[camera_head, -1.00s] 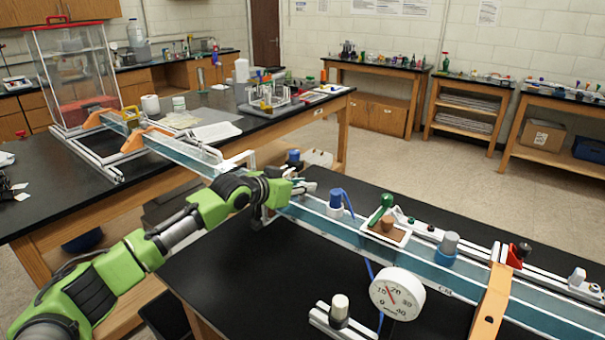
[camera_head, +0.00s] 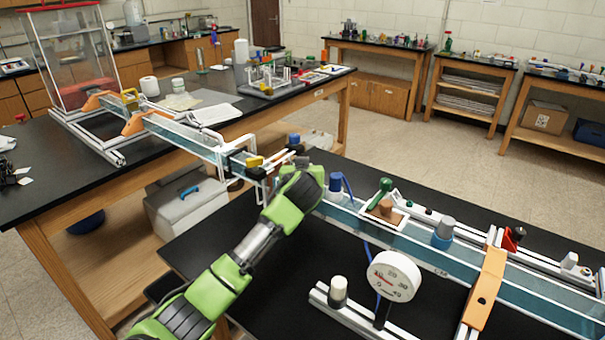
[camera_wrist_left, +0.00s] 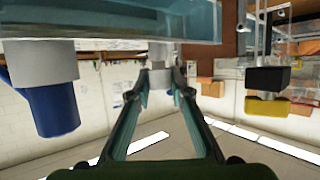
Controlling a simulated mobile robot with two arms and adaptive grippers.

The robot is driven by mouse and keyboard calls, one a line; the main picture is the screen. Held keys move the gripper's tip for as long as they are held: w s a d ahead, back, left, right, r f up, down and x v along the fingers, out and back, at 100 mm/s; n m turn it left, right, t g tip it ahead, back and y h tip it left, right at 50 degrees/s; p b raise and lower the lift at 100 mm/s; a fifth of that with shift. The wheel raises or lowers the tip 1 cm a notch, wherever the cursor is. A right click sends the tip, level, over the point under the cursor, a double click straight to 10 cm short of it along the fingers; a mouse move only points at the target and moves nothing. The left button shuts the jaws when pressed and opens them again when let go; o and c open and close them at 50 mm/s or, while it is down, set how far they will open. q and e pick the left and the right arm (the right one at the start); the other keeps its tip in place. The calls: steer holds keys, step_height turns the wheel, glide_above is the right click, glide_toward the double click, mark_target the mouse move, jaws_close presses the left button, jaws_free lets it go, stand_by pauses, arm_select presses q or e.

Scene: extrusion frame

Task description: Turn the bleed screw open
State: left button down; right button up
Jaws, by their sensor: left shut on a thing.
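In the left wrist view my left gripper (camera_wrist_left: 160,88) is shut on a small pale grey fitting (camera_wrist_left: 160,78), which looks like the bleed screw, just off the edge of the clear water channel (camera_wrist_left: 110,24). The fingertips cover part of it, and its turn angle cannot be read. In the head view my left arm's green wrist hides the fingers and the fitting. The blue knob with a grey collar (camera_wrist_left: 52,105) is left of the fingers in the wrist view; it also shows in the head view (camera_head: 334,183). My right gripper is not in view.
A yellow and black part (camera_head: 254,162) is on the channel left of my wrist. A round gauge (camera_head: 394,276), a green lever (camera_head: 381,192) and an orange bracket (camera_head: 487,284) stand to the right. The black tabletop (camera_head: 265,295) beside my arm is mostly clear.

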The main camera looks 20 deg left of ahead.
arm_select(q)
steer(key=shift+f+n+g+y+b, duration=0.15)
steer(key=shift+n+g+y+b, duration=0.45)
steer(key=shift+n+y+b, duration=0.5)
steer(key=c, duration=1.8)
jaws_free()
steer(key=v, duration=1.2)
steer(key=shift+w+d, duration=0.1)
steer(key=shift+d, duration=0.1)
